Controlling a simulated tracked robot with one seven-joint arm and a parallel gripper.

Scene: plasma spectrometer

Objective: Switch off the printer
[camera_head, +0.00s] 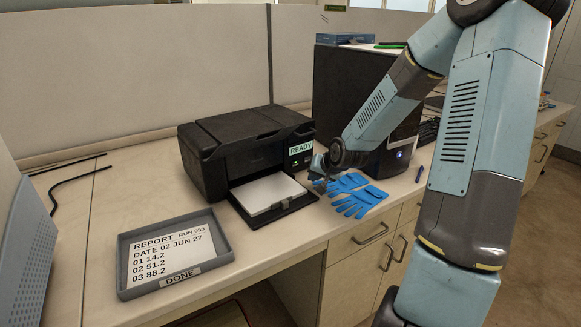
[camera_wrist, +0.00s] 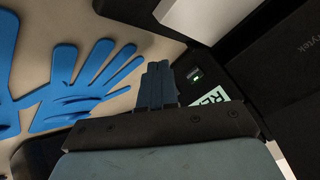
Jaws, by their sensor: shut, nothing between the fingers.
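The black printer (camera_head: 240,145) stands on the bench with its paper tray out in front, holding white paper (camera_head: 268,193). A label on its front right reads "READY" (camera_head: 300,147), with a small green light (camera_head: 295,163) below it. In the wrist view, the green light (camera_wrist: 196,79) and part of the label (camera_wrist: 208,100) show just beyond and right of my fingers. My gripper (camera_head: 318,183) is beside the printer's front right corner, above the bench near the blue gloves. Its fingers (camera_wrist: 159,70) are shut and empty. I cannot tell whether they touch the printer.
Blue gloves (camera_head: 358,195) lie right of the paper tray. A black computer tower (camera_head: 340,95) with a lit blue button stands behind my arm. A grey "DONE" tray (camera_head: 126,267) holding a printed report (camera_head: 172,251) is front left. The bench between this tray and the printer is clear.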

